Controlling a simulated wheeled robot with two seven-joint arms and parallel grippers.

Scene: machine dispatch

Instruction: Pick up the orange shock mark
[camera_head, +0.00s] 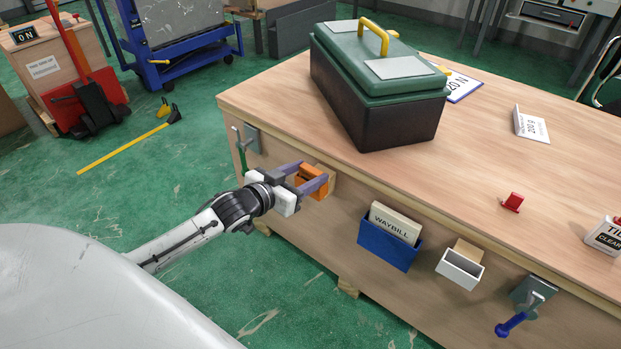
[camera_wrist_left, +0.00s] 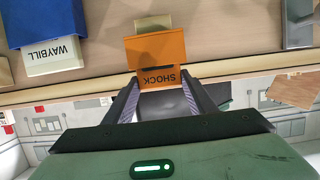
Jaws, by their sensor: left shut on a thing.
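The orange shock mark (camera_head: 311,184) is at the front face of the workbench, near its left end. In the left wrist view the orange piece (camera_wrist_left: 157,76) bears the word SHOCK, upside down, with an orange block just above it. My left gripper (camera_head: 313,180) has its two fingers on either side of the mark and is shut on it. The left fingertips (camera_wrist_left: 158,84) also show in the left wrist view, at the lettered part. I cannot tell whether the mark is clear of its holder. My right gripper is not in view.
The workbench (camera_head: 480,130) carries a green toolbox (camera_head: 378,90). On its front are a blue holder (camera_head: 388,246) with a WAYBILL card, a white holder (camera_head: 460,268) and a blue-handled hook (camera_head: 512,322).

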